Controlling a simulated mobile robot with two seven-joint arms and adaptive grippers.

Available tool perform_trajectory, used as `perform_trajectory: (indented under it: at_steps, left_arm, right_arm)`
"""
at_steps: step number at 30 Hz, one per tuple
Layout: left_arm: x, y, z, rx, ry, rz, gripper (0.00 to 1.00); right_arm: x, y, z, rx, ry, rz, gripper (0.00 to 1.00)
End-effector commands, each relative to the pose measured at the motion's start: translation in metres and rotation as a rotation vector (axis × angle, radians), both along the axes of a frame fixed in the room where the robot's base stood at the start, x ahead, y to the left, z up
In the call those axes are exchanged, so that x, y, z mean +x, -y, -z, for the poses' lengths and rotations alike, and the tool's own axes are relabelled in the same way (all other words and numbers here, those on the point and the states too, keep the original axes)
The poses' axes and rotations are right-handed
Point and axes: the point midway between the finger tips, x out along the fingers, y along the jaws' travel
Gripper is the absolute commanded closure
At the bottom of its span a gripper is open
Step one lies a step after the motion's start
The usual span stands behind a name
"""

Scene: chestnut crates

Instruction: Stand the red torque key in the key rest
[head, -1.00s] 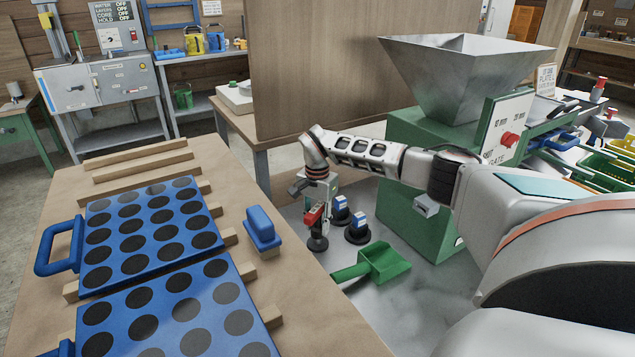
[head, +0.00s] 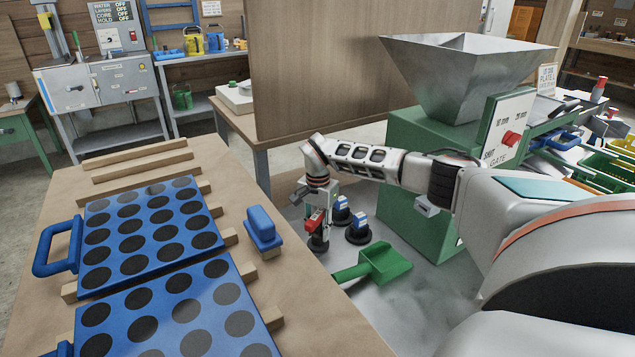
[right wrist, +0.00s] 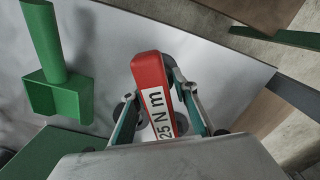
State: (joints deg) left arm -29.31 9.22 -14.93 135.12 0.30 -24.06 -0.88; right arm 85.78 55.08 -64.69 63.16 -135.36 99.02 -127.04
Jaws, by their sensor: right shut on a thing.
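The red torque key (right wrist: 158,95) is between the fingers of my right gripper (right wrist: 160,118), which is shut on it. Its white label reads "25 N m". In the head view the red key (head: 315,222) hangs from my right gripper (head: 318,212) over a black round base (head: 319,244), which looks like the key rest. I cannot tell whether the key's lower end is in that base or just above it. Two blue-topped keys (head: 341,204) (head: 358,221) stand on similar black bases close to its right. My left gripper is not in view.
A green scoop (head: 380,263) lies on the grey bench, front right of the bases. The green hopper machine (head: 425,170) stands behind. The table at left holds blue trays (head: 150,235) and a blue-handled block (head: 263,230).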

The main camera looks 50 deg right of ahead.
Motion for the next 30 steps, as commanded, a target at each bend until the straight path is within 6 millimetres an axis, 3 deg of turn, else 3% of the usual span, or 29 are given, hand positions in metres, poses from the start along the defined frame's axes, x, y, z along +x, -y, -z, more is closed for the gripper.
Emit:
perform_trajectory:
  at_steps: [7,8,9,10,22,26,30]
  left_arm:
    - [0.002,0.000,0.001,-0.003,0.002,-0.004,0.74]
    - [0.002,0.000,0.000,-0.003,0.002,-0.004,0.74]
    - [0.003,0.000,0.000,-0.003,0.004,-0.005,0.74]
    - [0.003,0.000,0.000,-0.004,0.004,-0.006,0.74]
    - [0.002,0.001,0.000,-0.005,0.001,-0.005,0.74]
    - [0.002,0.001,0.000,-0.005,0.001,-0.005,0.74]
    - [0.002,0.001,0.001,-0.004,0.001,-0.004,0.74]
  right_arm:
    - [0.000,0.000,0.007,0.000,0.000,0.000,1.00]
    - [0.000,0.000,0.006,0.000,0.001,0.000,0.67]
    - [0.000,0.000,0.006,0.000,0.001,0.000,0.57]
    - [0.000,0.000,0.006,0.000,0.001,0.000,0.53]
    - [0.000,0.000,0.002,-0.001,0.001,0.000,0.53]
    - [0.001,0.001,-0.013,0.000,0.003,0.000,0.53]
    - [0.001,0.001,-0.042,-0.001,0.005,0.000,0.53]
